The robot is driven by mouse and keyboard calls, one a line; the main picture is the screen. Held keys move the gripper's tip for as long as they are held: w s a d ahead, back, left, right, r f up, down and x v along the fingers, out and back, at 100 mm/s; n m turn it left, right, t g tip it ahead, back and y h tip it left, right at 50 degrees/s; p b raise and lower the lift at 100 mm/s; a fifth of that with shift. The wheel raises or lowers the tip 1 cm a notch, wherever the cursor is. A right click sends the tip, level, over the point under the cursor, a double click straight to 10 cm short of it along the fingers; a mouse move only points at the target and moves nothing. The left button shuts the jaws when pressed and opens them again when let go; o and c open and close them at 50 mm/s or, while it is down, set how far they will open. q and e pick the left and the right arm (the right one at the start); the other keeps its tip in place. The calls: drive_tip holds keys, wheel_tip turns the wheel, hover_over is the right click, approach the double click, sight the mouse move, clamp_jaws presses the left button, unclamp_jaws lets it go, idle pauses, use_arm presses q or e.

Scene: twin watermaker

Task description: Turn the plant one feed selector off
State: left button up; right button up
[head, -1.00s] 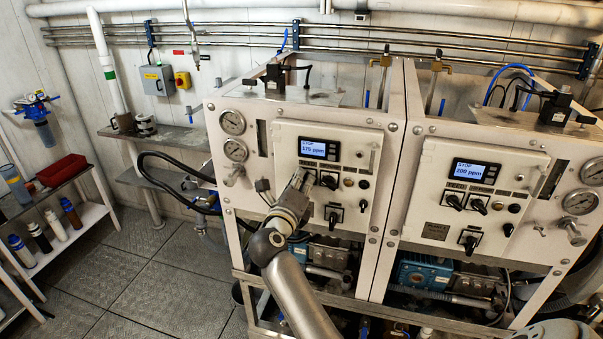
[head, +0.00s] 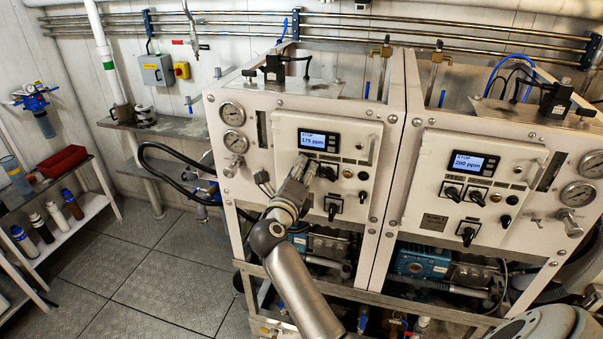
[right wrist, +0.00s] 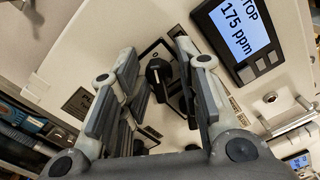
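The left panel with the display (head: 319,141) reading "STOP 175 ppm" carries several black selector knobs. My right gripper (head: 305,168) is in front of this panel, below the display, and covers part of the knob row. In the right wrist view its fingers are open, with one black selector knob (right wrist: 158,75) seen between them. I cannot tell whether they touch it, and its label cannot be read. A neighbouring knob (head: 328,174) shows right of the gripper in the head view, and a lower knob (head: 333,209) sits beneath. My left gripper is not in view.
A similar right panel with a display (head: 473,164) reading "200 ppm" stands beside it. Pressure gauges (head: 232,114) and a black hose (head: 165,153) lie left of the panel. A shelf with bottles (head: 72,204) stands at far left. The floor (head: 150,275) between is clear.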

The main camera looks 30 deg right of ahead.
drive_tip(key=shift+w+f, duration=0.1)
drive_tip(key=shift+f, duration=0.05)
drive_tip(key=v, duration=0.7)
drive_tip(key=shift+a, duration=0.15)
idle(0.4)
